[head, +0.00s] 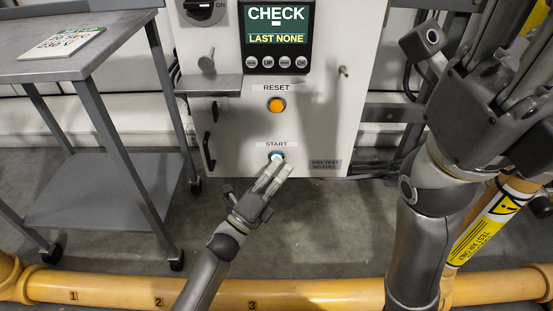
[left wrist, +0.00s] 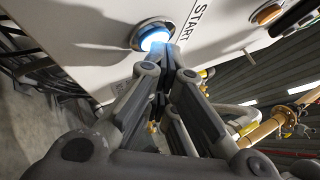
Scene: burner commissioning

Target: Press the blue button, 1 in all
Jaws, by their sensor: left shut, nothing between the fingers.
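The blue button (head: 277,156) sits below the START label on the white cabinet's front. It glows blue-white in the left wrist view (left wrist: 154,38), inside a metal ring. My left gripper (head: 275,172) is shut and empty, its fingertips right at the lower edge of the button. In the left wrist view the fingertips overlap the button's lower part; I cannot tell whether they touch it. My right gripper (head: 505,75) is large at the upper right, far from the button; its fingertips run toward the frame's edge, so its opening is unclear.
An orange RESET button (head: 277,105) is above the blue one. A display (head: 277,25) reads CHECK, LAST NONE. A small shelf (head: 210,85) juts out left of RESET. A grey cart (head: 85,70) stands at left. A yellow pipe (head: 200,292) crosses the front.

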